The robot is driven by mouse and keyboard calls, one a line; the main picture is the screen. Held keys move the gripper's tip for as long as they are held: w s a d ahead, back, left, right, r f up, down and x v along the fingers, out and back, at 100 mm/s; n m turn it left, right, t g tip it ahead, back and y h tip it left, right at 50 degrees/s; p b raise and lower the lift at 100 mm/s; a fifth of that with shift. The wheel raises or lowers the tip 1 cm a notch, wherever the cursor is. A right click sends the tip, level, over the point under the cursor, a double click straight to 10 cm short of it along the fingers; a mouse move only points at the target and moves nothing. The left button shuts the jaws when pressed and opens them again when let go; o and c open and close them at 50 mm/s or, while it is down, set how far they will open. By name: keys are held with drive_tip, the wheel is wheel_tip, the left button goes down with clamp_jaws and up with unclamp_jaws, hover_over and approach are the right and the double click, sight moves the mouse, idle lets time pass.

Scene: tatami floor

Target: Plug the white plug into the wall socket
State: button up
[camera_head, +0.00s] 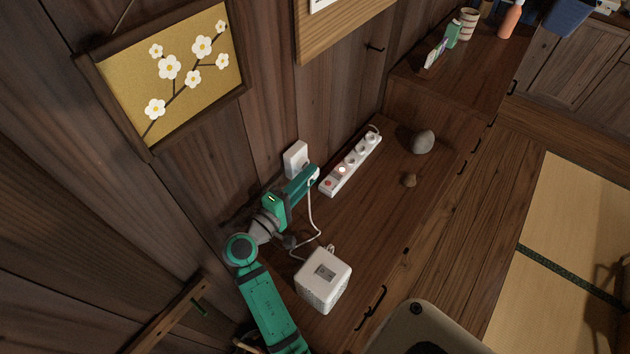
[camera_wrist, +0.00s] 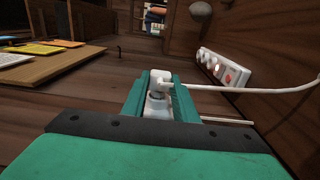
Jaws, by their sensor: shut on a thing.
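The white wall socket (camera_head: 296,159) is on the dark plank wall above the cabinet top. My gripper (camera_head: 309,174) is beside it, just right of and below its plate in the head view. In the wrist view, my gripper (camera_wrist: 160,92) is shut on the white plug (camera_wrist: 157,106), which sits between the green fingers. The plug's white cord (camera_head: 311,213) hangs down toward a white cube-shaped device (camera_head: 323,282) on the cabinet top. The plug's prongs are hidden, and I cannot tell whether they touch the socket. The socket is not clearly visible in the wrist view.
A white power strip (camera_head: 351,164) with a lit red switch lies right of my gripper, along the wall. A framed flower picture (camera_head: 175,75) hangs above. The front cabinet top is mostly clear.

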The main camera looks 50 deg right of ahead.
drive_tip(key=shift+d, duration=0.25)
drive_tip(key=shift+w+a, duration=0.15)
drive_tip(key=shift+w, duration=0.1)
idle(1.0)
drive_tip(key=shift+a, duration=0.1)
drive_tip(key=shift+s, duration=0.25)
idle(0.5)
drive_tip(key=shift+w, duration=0.65)
